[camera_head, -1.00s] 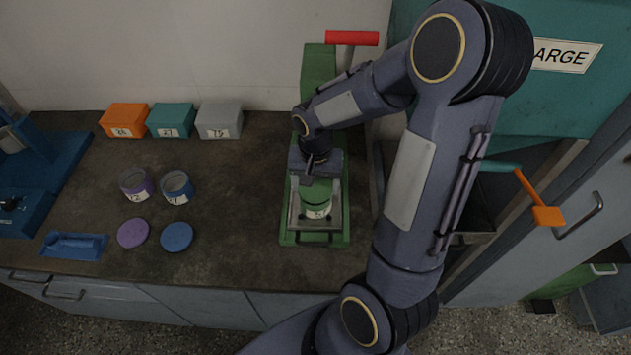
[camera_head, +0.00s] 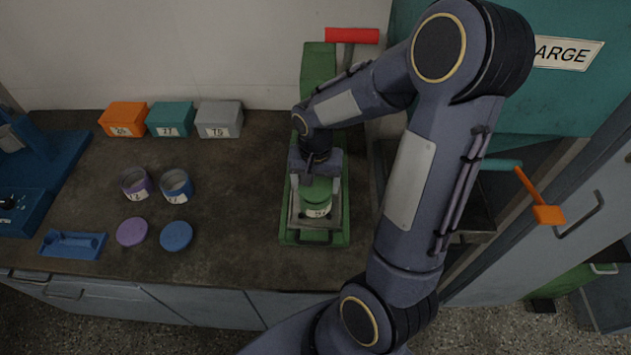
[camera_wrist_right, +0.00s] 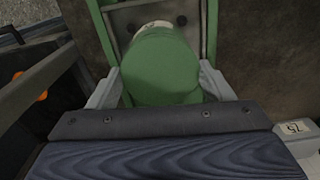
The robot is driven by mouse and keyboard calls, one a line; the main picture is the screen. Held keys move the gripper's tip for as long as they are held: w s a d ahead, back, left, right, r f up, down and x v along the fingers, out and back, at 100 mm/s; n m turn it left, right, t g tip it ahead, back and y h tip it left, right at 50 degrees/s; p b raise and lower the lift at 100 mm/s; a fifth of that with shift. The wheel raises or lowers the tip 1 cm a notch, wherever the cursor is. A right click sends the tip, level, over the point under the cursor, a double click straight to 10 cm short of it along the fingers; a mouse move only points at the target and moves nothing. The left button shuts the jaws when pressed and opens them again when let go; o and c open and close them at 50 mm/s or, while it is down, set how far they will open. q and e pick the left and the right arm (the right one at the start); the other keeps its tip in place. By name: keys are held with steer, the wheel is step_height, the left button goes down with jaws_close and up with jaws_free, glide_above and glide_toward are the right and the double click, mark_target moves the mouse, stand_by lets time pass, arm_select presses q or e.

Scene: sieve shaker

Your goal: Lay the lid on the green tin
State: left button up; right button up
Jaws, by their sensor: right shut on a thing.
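The green tin (camera_head: 318,211) stands upright on the tray of the green machine, its pale label facing the front. My right gripper (camera_head: 317,180) is directly above it, pointing down. In the right wrist view, its two pale fingers (camera_wrist_right: 160,85) are shut on the round green lid (camera_wrist_right: 160,70), one on each side. The lid (camera_head: 317,188) is at the top of the tin; I cannot tell whether it is fully seated or slightly above the rim. The tin's label (camera_wrist_right: 152,25) shows just beyond the lid. My left gripper is out of view.
The green machine (camera_head: 318,68) has a red handle (camera_head: 352,37). To the left are a purple tin (camera_head: 137,186), a blue tin (camera_head: 177,188), a purple lid (camera_head: 132,232) and a blue lid (camera_head: 176,237). Orange, teal and grey boxes line the wall. Bench between is clear.

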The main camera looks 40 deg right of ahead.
steer(key=shift+f+b, duration=0.55)
steer(key=shift+b, duration=0.1)
stand_by(0.9)
steer(key=o, duration=1)
steer(key=shift+f, duration=0.1)
